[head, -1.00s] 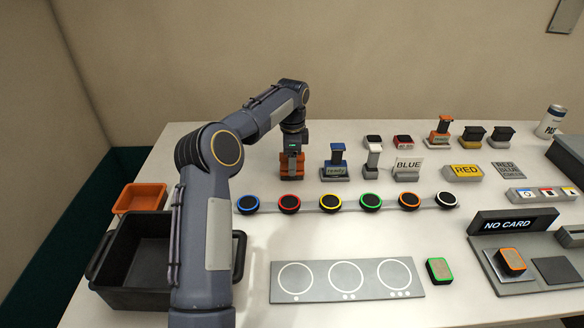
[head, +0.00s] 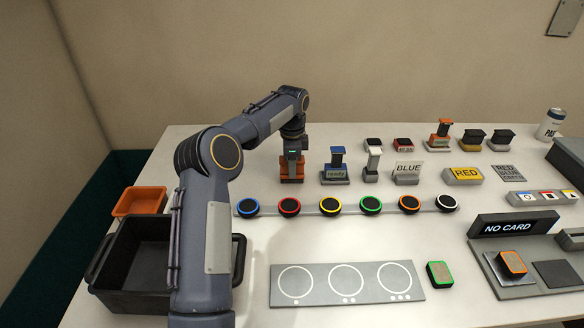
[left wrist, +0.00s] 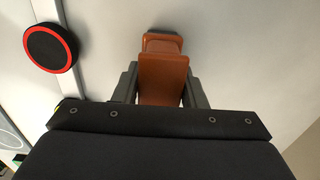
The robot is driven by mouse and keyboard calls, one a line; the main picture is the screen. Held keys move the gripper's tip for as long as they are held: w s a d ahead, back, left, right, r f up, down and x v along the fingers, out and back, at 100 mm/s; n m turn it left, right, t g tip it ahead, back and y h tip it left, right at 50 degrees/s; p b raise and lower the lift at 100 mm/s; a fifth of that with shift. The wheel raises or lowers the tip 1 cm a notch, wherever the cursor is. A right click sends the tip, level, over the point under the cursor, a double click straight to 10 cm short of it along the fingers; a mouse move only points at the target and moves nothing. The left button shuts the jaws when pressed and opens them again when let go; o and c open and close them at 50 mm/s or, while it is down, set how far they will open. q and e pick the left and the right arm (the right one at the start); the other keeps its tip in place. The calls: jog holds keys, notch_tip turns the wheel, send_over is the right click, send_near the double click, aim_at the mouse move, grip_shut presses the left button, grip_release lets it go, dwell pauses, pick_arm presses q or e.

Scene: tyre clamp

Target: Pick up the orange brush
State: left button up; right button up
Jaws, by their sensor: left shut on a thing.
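The orange brush (head: 291,172) stands at the back left of the table, behind the row of ringed discs. My left gripper (head: 292,156) reaches down on it from above and is shut on its upper part. In the left wrist view the orange brush (left wrist: 162,75) fills the space between the two dark fingers of my left gripper (left wrist: 160,88). The brush looks upright, and its foot seems at or very near the table; I cannot tell for sure. My right gripper does not show.
Ringed discs (head: 289,206) lie in a row in front of the brush. A blue-topped stand (head: 337,158) is close on its right. A black bin (head: 135,268) and an orange tray (head: 139,201) are at the left. A grey plate (head: 346,282) lies at the front.

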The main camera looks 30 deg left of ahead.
pick_arm(q)
jog(key=shift+r, duration=0.5)
notch_tip(320, 180, up, 2)
jog(key=shift+r, duration=0.25)
jog(key=s+d+r+b, duration=0.2)
jog(key=s+d+r, duration=0.5)
jog(key=d, duration=0.5)
notch_tip(320, 180, up, 2)
jog(key=shift+s+r, duration=0.15)
jog(key=shift+r, duration=0.1)
jog(key=o, duration=0.6)
jog(key=c, duration=0.4)
jog(key=shift+s, duration=0.1)
